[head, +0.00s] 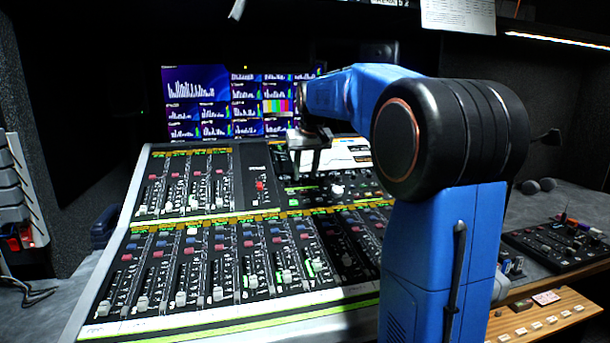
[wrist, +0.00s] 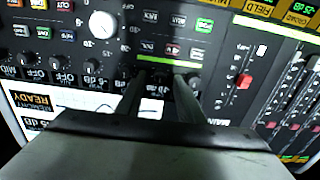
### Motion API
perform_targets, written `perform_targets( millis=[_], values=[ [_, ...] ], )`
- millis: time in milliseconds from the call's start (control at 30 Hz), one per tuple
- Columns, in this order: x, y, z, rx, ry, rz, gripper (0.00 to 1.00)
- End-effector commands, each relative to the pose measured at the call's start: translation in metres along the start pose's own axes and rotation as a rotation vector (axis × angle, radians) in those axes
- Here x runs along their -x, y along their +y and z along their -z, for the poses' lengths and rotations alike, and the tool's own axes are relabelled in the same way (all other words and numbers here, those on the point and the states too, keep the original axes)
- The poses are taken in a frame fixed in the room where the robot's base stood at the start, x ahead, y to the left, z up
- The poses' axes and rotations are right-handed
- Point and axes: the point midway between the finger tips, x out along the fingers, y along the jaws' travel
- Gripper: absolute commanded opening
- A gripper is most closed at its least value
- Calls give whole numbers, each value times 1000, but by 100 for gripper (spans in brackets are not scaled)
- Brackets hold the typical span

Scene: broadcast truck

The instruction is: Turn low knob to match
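My gripper (head: 307,168) is over the upper right part of the mixing console (head: 147,216) in the head view. In the wrist view its two dark fingers (wrist: 163,80) reach down to the panel with a gap between their tips. A small dark knob seems to lie in or just beyond that gap, but it is too dark to tell whether the fingers touch it. A large white knob (wrist: 102,24) is up and left of the fingertips. A smaller knob (wrist: 91,66) is left of them. The panel lettering is upside down in this view; I cannot read which knob is low.
A red fader cap (wrist: 244,81) and more fader strips lie right of the fingers. Several small knobs, including one at far left (wrist: 28,57), are close by. The screen (head: 215,105) stands behind the console. A smaller control panel (head: 555,246) is at the right.

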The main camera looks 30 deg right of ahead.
Motion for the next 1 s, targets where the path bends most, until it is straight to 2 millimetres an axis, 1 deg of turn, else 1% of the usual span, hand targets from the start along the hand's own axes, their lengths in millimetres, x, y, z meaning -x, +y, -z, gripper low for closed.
perform_targets(
  millis=[33,167,433,467,500,567,600,833,1000],
  values=[
    [-4,0,0,0,-1,0,34],
    [-10,0,0,0,0,0,34],
    [-10,0,0,0,0,0,34],
    [-10,0,0,0,0,0,29],
    [-10,0,0,0,0,0,20],
    [-10,0,0,0,1,0,5],
    [-10,0,0,0,1,0,0],
    [-10,0,0,-9,1,0,0],
    [-10,0,0,-63,1,1,0]
  ],
)
